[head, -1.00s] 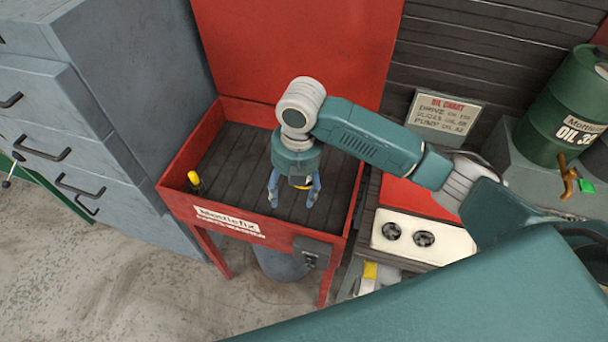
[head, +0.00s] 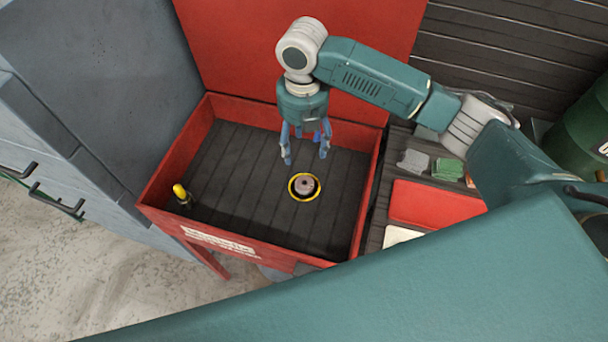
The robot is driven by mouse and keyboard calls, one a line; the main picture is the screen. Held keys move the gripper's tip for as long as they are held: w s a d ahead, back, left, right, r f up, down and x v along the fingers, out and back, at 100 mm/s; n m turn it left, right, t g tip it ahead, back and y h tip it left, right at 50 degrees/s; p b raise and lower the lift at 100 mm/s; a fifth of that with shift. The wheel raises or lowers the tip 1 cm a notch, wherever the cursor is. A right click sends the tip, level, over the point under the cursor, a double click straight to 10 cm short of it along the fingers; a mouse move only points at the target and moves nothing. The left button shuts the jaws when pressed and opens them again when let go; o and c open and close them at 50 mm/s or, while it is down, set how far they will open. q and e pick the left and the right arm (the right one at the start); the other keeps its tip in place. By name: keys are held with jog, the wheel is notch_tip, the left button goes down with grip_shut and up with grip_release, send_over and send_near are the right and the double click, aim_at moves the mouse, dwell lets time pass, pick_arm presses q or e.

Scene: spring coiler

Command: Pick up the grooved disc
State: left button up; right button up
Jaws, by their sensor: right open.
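The grooved disc (head: 304,186), small and brownish-grey with a dark centre, lies inside a yellow-rimmed round ring (head: 291,190) on the slatted floor of the red bin (head: 366,190). My right gripper (head: 306,160) hangs fingers down above the bin, over and a little behind the disc in the picture. Its blue-grey fingers are apart with nothing between them. I cannot tell its exact height above the disc. My left gripper is not in view.
A yellow-tipped nozzle (head: 181,194) stands at the bin's left side. The bin's red walls and tall back panel (head: 240,50) surround the slatted floor. Grey cabinets (head: 80,90) stand left.

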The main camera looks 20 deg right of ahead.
notch_tip(320, 180, down, 5)
jog(key=b, duration=0.5)
send_over(305, 180)
jog(key=f, duration=0.6)
jog(key=shift+s+a+f, duration=0.25)
jog(key=shift+s+a, duration=0.1)
jog(key=shift+s, duration=0.05)
notch_tip(305, 180, down, 5)
jog(key=shift+d+r+p, duration=0.1)
jog(key=shift+d+p, duration=0.05)
jog(key=shift+p, duration=0.7)
jog(key=shift+f, duration=0.55)
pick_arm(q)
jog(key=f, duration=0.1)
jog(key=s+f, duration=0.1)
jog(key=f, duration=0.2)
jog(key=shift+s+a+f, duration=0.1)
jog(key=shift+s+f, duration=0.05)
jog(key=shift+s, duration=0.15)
pick_arm(e)
jog(key=shift+r, duration=0.1)
grip_shut()
